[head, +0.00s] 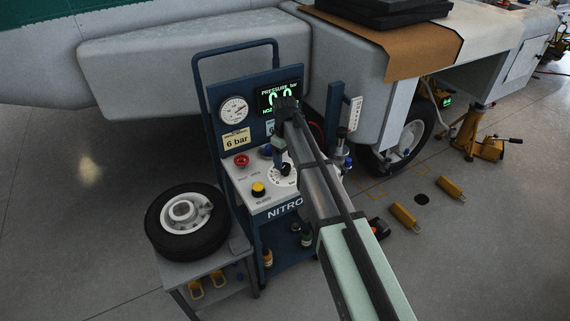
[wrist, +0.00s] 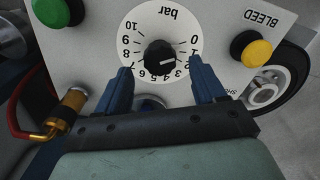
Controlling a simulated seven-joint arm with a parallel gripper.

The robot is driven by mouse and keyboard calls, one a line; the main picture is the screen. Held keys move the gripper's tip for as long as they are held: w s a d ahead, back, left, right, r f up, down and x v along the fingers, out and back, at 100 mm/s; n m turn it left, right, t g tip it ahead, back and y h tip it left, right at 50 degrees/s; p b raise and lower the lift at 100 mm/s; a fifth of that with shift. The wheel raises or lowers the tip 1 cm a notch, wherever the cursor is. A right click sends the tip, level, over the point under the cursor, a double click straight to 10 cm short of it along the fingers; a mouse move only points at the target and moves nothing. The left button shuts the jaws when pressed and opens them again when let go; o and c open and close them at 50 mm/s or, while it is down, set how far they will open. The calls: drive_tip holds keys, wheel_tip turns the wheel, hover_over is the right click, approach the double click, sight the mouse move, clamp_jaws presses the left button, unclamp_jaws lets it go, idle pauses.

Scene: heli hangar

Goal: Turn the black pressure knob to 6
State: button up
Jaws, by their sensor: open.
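The black pressure knob (wrist: 158,54) sits at the centre of a white dial (wrist: 148,27) numbered 0 to 10, upside down in the wrist view. Its white mark points right, toward the low numbers near 1 or 2; the exact value is hard to tell. My gripper (wrist: 160,68) is open, one finger on each side of the dial's lower part, with the knob between and slightly beyond the tips. I see no contact with the knob. In the head view my gripper (head: 280,155) is over the dial (head: 283,175) and partly hides it.
The pressure display (head: 280,97) shows green digits, partly hidden by my arm. A yellow label (head: 236,139) reads 6 bar. A yellow BLEED button (wrist: 250,48), a green button (wrist: 57,10) and a red knob (head: 241,160) are nearby. A wheel (head: 187,222) lies left of the cart.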

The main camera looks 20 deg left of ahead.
sight(285, 165)
drive_tip(key=shift+f, duration=1.65)
drive_tip(key=c, duration=1)
